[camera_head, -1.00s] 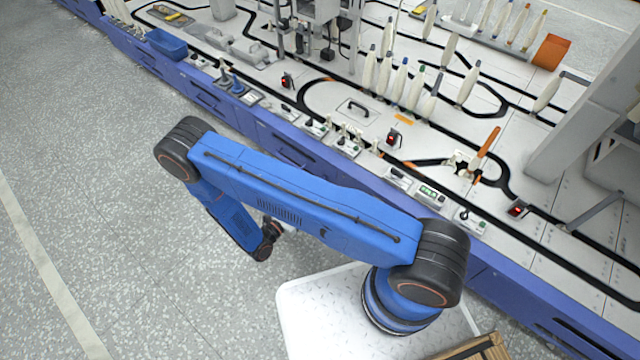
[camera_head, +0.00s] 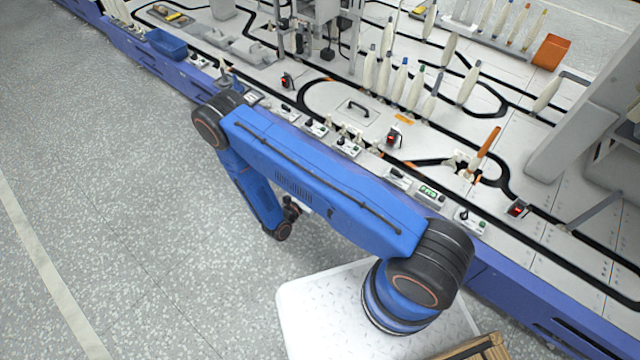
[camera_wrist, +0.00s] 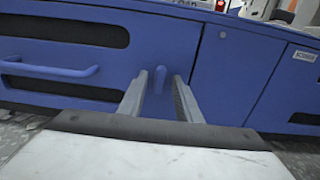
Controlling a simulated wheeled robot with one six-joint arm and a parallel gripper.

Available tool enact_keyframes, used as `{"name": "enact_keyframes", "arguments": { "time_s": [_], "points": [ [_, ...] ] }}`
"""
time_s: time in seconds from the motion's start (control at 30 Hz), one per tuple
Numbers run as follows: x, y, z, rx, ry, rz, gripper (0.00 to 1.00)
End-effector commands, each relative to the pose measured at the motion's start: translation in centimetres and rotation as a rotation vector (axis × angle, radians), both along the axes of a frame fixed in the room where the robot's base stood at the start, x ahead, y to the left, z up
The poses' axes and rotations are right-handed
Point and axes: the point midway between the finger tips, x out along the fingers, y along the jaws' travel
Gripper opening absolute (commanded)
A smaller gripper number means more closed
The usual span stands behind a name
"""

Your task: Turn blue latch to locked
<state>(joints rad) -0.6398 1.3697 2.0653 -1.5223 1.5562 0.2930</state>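The blue latch (camera_wrist: 160,78) is a small blue handle on the blue cabinet front (camera_wrist: 215,65) in the wrist view. It looks roughly upright. My gripper (camera_wrist: 159,88) is open, with its two grey fingers pointing at the panel. The latch shows between the fingertips, one on each side; I cannot tell whether they touch it or how far in front of it they are. In the head view my blue arm hides the fingers and the latch.
A blue bar handle (camera_wrist: 50,70) is on the panel left of the latch. A door panel (camera_wrist: 236,65) is on the right. In the head view, the machine table (camera_head: 480,225) runs above the cabinets, with small control boxes along its edge. The grey floor (camera_head: 110,200) is clear.

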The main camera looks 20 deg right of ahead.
Motion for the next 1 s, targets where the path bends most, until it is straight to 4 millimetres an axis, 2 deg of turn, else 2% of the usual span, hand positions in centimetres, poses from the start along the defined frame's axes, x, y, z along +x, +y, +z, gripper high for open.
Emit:
{"name": "enact_keyframes", "arguments": {
  "time_s": [0.13,0.27,0.67,1.0],
  "points": [
    [-0.01,0.01,0.00,0.000,0.000,0.000,0.31],
    [-0.01,0.01,0.00,0.000,0.000,0.000,0.00],
    [-0.02,0.01,0.00,0.021,-0.032,0.000,0.00],
    [-0.02,0.01,0.00,0.145,-0.217,0.000,0.00]
  ]
}}
